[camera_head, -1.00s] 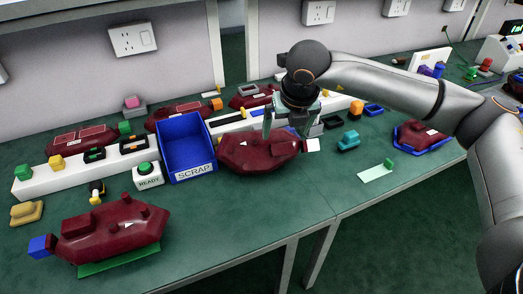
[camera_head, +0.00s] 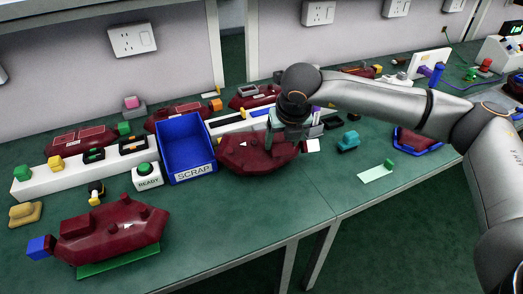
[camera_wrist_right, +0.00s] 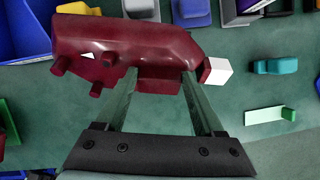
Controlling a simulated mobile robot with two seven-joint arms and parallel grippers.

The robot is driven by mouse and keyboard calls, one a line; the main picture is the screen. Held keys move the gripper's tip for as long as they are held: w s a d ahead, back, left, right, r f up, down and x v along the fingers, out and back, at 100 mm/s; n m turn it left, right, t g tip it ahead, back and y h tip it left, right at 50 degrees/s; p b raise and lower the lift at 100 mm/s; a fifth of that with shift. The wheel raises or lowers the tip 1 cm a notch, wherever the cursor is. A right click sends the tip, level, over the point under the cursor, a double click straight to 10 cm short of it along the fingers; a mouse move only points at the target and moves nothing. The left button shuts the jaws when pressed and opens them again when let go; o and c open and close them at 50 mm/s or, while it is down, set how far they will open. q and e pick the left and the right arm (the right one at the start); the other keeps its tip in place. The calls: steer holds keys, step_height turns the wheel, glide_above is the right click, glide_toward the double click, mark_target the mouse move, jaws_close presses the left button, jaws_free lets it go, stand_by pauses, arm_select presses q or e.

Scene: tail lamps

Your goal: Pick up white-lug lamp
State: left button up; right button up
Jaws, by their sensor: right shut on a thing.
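The white-lug lamp (camera_head: 250,155) is a dark red body with short pegs and a white block lug (camera_head: 312,146) at its right end. It is right of the blue SCRAP bin. My right gripper (camera_head: 288,138) comes down on the lamp's right half and is shut on it. In the right wrist view the lamp (camera_wrist_right: 125,45) lies across the fingers (camera_wrist_right: 158,80), with the white lug (camera_wrist_right: 217,71) just right of them. I cannot tell whether the lamp touches the table. My left gripper is out of view.
The blue SCRAP bin (camera_head: 187,150) stands close left of the lamp. A blue-lug lamp (camera_head: 112,230) lies front left on a green strip. A teal block (camera_head: 348,141) and pale green bracket (camera_head: 378,172) are to the right. More red lamps are behind. The table's front edge is near.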

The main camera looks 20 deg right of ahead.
jaws_close()
steer(key=shift+r, duration=0.15)
stand_by(0.4)
steer(key=shift+r, duration=0.55)
steer(key=s+r, duration=1.1)
steer(key=s, duration=0.3)
steer(key=shift+a+r, duration=0.3)
steer(key=shift+r, duration=0.05)
steer(key=shift+f, duration=0.1)
